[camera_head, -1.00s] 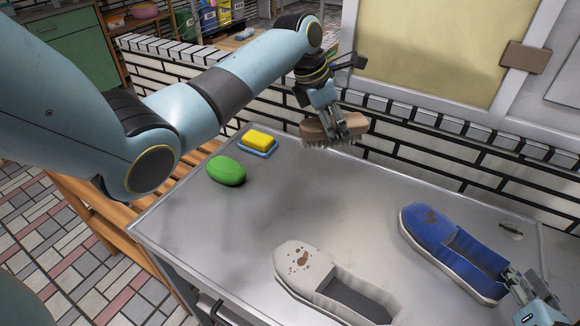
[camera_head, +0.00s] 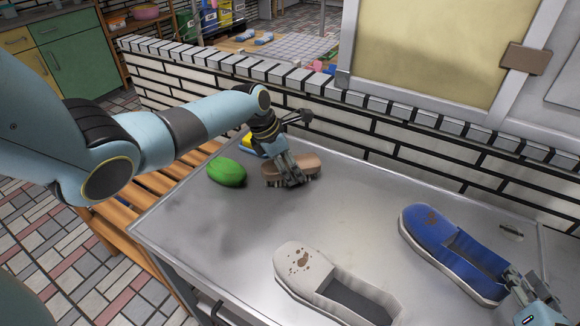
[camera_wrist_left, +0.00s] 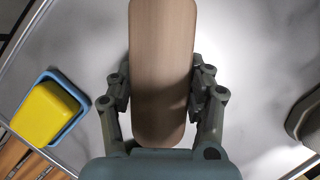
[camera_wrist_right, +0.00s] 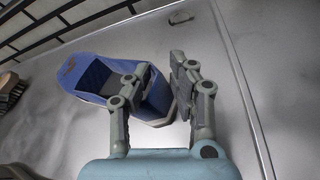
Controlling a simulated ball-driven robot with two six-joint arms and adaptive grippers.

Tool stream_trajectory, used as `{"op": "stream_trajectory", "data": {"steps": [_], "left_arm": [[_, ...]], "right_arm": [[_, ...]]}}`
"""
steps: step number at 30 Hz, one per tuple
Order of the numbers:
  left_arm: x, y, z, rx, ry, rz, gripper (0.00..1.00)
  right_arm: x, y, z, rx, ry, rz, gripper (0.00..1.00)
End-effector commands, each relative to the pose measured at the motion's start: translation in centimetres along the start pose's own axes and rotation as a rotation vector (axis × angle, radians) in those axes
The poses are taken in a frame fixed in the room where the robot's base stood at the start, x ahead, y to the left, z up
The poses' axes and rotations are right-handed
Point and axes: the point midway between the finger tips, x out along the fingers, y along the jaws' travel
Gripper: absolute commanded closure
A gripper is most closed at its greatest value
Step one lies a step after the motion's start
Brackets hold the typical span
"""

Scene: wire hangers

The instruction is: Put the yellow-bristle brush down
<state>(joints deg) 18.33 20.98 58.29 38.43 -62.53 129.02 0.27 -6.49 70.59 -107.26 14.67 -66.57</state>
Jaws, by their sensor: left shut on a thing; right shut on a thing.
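The brush (camera_head: 305,165) has a long brown wooden back and bristles facing down; their colour is hard to tell. My left gripper (camera_head: 291,179) is shut on the brush across its middle. The left wrist view shows the wooden back (camera_wrist_left: 162,60) between both fingers. The brush is level, low over the grey metal tabletop (camera_head: 235,265), right of the green soap; I cannot tell if the bristles touch. My right gripper (camera_head: 535,295) is shut on the heel of the blue shoe (camera_head: 440,235). In the right wrist view the shoe (camera_wrist_right: 152,98) sits between its fingers.
A green soap-like block (camera_head: 226,172) lies just left of the brush. A yellow sponge (camera_wrist_left: 47,110) in a blue dish (camera_wrist_left: 68,88) lies behind it. A stained white shoe (camera_head: 300,262) stands in front. A brick wall (camera_head: 350,145) borders the back. The table's middle is clear.

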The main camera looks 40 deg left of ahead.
Motion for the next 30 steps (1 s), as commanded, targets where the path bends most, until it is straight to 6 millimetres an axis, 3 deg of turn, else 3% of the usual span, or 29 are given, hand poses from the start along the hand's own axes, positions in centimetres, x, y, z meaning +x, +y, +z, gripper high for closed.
{"op": "stream_trajectory", "data": {"steps": [1, 11, 12, 17, 26, 30], "left_arm": [[0.2, 0.0, 0.0, -0.001, -0.001, 0.001, 0.73], [0.5, 0.0, -0.2, 0.000, -0.001, 0.001, 0.73], [0.5, 0.0, -0.2, 0.000, 0.000, 0.000, 0.45], [0.5, 0.0, -0.2, 0.000, 0.000, 0.000, 0.24], [0.3, 0.0, -0.1, 0.001, 0.000, 0.001, 0.24], [-0.9, 0.2, -0.2, 0.001, 0.000, 0.003, 0.24]], "right_arm": [[-0.1, -0.1, -0.8, 0.001, 0.012, -0.001, 0.98], [-0.1, -0.1, -0.8, 0.001, 0.012, -0.001, 0.98], [-0.1, -0.1, -0.8, 0.001, 0.012, -0.001, 0.98], [-0.1, -0.1, -0.8, 0.001, 0.012, -0.001, 0.98], [-0.1, -0.1, -0.8, 0.001, 0.012, -0.001, 0.98], [-0.1, -0.1, -0.8, 0.001, 0.012, -0.001, 0.98]]}}
